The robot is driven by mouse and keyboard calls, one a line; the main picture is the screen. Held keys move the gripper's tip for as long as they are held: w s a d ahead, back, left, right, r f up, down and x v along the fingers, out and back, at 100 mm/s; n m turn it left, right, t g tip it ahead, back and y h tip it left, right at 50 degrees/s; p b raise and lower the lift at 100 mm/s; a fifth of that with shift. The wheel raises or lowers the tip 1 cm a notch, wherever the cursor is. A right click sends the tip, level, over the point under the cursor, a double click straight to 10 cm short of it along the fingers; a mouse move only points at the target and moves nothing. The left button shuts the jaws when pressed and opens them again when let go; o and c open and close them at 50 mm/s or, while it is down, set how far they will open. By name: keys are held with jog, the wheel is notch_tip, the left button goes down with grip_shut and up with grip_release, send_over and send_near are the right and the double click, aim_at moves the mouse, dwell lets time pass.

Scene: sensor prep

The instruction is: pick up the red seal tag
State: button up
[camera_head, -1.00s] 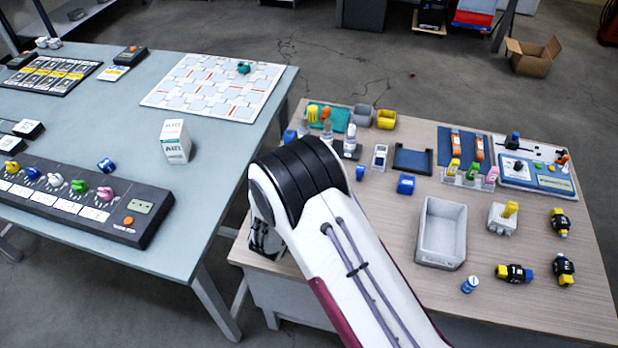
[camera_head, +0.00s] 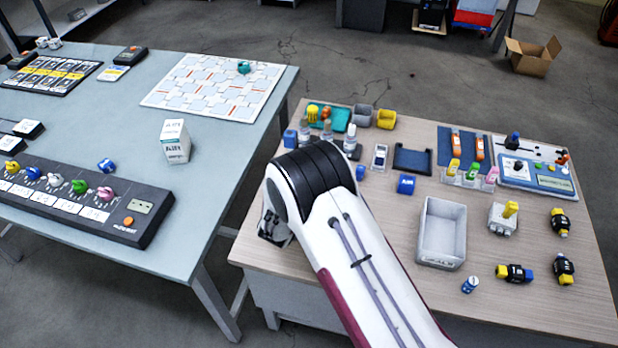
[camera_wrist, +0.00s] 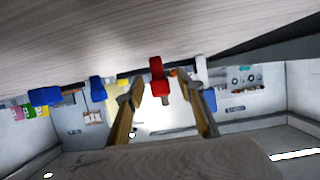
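In the wrist view the red seal tag (camera_wrist: 157,78) shows between and just beyond the two tan fingers of my gripper (camera_wrist: 161,92). It is by the edge of a wood-grain surface that fills the top of this tilted view. The fingers are apart, with a visible gap on each side of the red tag; I cannot tell how far beyond the tips it lies. In the head view my arm covers the near left part of the wooden table (camera_head: 400,290), and the red tag does not show there.
In the wrist view, blue pieces (camera_wrist: 97,88) lie left of the tag and a white piece (camera_wrist: 201,68) stands close right. In the head view a grey bin (camera_head: 442,232), a blue block (camera_head: 406,184) and a small blue-and-white jar (camera_head: 470,284) stand right of my arm.

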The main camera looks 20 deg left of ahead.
jog(key=c, duration=0.9)
jog(key=shift+o, duration=0.2)
jog(key=shift+r, duration=5)
